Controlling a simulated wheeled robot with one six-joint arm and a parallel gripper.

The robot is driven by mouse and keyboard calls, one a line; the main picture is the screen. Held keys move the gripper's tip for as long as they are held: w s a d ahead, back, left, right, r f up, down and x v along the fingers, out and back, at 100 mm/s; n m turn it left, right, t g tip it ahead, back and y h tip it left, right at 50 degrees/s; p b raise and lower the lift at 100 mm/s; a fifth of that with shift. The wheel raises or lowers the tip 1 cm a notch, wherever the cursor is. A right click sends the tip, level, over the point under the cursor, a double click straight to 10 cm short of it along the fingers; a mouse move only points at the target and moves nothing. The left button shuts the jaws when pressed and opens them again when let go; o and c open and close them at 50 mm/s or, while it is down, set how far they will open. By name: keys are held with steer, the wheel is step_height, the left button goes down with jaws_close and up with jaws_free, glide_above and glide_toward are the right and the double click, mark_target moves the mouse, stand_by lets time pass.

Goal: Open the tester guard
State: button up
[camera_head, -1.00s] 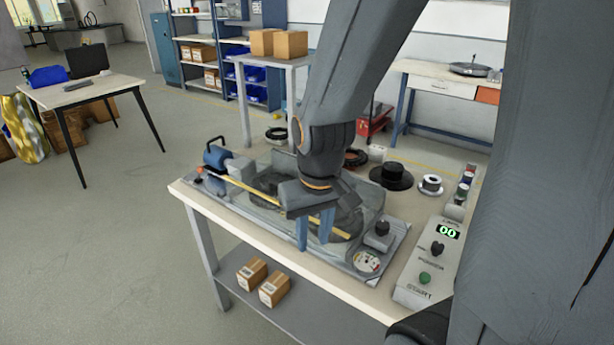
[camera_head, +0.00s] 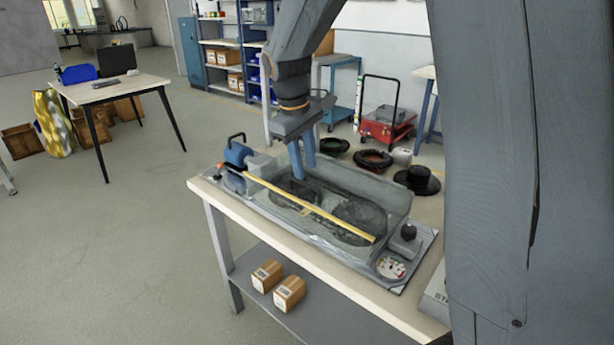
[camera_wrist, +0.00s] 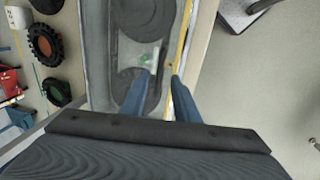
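The tester (camera_head: 308,236) is a long grey unit along the front of the table, with two dark round shapes inside. Its see-through guard (camera_head: 395,190) has a tall clear back wall, and a yellow strip (camera_head: 310,207) runs lengthwise along the front side. I cannot tell for sure whether the guard is shut. My gripper (camera_head: 304,175) is above the tester's left half with its two blue fingers pointing down. In the wrist view the fingers (camera_wrist: 159,77) are apart and nothing shows between them; the yellow strip (camera_wrist: 180,45) passes near the right finger.
A blue part with a black handle (camera_head: 237,152) is at the tester's left end, a black knob (camera_head: 408,232) and a dial (camera_head: 391,267) at its right. Two cartons (camera_head: 289,293) sit on the lower shelf.

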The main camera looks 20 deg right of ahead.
glide_above(307, 198)
steer(key=shift+f+p, duration=0.35)
steer(key=shift+f, duration=1.9)
jaws_close()
